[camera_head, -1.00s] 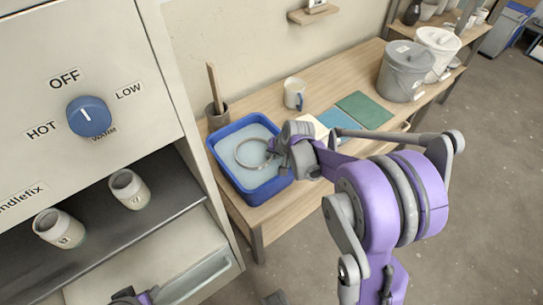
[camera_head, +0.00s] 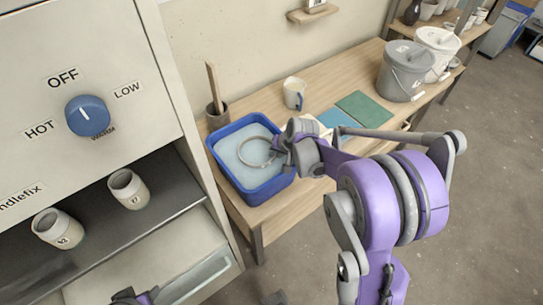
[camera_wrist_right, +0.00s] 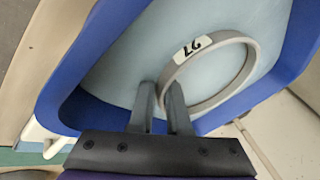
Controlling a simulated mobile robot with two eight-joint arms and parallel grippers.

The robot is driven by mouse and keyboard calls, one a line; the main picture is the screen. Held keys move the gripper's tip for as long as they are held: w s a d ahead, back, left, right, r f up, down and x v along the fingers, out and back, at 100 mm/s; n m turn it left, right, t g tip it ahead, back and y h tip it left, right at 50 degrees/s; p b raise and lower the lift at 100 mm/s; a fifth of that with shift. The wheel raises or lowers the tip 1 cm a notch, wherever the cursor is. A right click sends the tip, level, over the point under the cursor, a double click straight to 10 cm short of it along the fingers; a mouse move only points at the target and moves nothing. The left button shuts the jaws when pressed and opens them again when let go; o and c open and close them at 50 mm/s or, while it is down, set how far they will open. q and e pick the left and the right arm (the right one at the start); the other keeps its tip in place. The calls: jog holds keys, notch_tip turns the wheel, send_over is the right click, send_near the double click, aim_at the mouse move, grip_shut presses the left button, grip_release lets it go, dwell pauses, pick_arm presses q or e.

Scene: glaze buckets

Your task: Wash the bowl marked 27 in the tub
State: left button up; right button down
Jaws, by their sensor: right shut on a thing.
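The bowl marked 27 (camera_head: 242,153) shows as a pale grey ring in the water of the blue tub (camera_head: 268,192). In the right wrist view its label (camera_wrist_right: 192,47) reads 27, upside down. My right gripper (camera_head: 283,149) reaches over the tub's right side and is shut on the bowl's near rim; its fingers (camera_wrist_right: 162,95) straddle the rim in the wrist view. The bowl seems to lie in or at the water; its depth is hard to tell. A small dark and purple piece of my left arm or gripper (camera_head: 132,297) shows at the bottom edge; its fingers are not clear.
Blue and green mats (camera_head: 364,109) and glaze buckets (camera_head: 403,72) are to the right. At left, a cabinet with a knob (camera_head: 88,116) holds two cups (camera_head: 128,188) on its shelf.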

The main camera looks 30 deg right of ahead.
jog(key=shift+a, duration=0.1)
jog(key=shift+a, duration=1.15)
jog(key=shift+d, duration=1.25)
jog(key=shift+a, duration=0.15)
jog(key=shift+a, duration=1.1)
jog(key=shift+d, duration=0.15)
